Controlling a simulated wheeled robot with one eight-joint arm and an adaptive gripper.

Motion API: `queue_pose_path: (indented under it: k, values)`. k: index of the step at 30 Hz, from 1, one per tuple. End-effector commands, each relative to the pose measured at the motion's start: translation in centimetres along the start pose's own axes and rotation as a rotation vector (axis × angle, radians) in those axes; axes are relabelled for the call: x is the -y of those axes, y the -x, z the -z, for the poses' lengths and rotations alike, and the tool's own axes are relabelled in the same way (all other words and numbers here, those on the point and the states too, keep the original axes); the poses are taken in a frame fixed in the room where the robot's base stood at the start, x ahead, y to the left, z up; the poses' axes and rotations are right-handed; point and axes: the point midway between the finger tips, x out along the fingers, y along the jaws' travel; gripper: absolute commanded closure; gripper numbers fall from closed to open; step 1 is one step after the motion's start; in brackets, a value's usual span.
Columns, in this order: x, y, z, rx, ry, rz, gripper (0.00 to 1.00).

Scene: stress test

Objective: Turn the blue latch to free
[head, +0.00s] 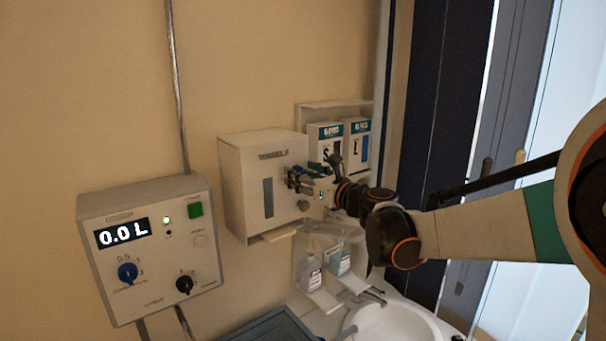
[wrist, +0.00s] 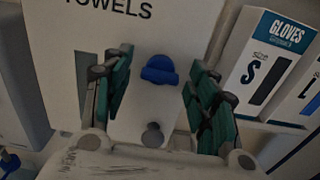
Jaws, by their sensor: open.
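The blue latch (wrist: 159,70) is on the front of the white towel dispenser (wrist: 150,105), under the printed word TOWELS. It looks like a rounded blue handle lying roughly level across the panel in the wrist view. My gripper (wrist: 160,75) is open, with one teal-padded finger on each side of the latch and visible gaps between. In the head view my gripper (head: 303,178) is in front of the right part of the dispenser (head: 240,190) and hides the latch there.
A grey round knob (wrist: 152,135) sits below the latch. Glove boxes (head: 340,142) stand on a shelf to the right. Bottles (head: 311,275) and a sink (head: 395,325) are below. A control box (head: 150,245) with a 0.0 L display and blue dial hangs left.

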Motion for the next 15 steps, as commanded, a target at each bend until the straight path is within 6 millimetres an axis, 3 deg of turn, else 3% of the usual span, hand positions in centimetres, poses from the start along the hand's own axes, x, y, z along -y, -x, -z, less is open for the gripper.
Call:
queue_pose_path:
  k: [9,15]
  values:
    - [0.00,-0.20,0.02,0.000,0.000,0.000,0.49]
    - [0.01,-0.19,0.02,0.000,0.000,0.000,0.91]
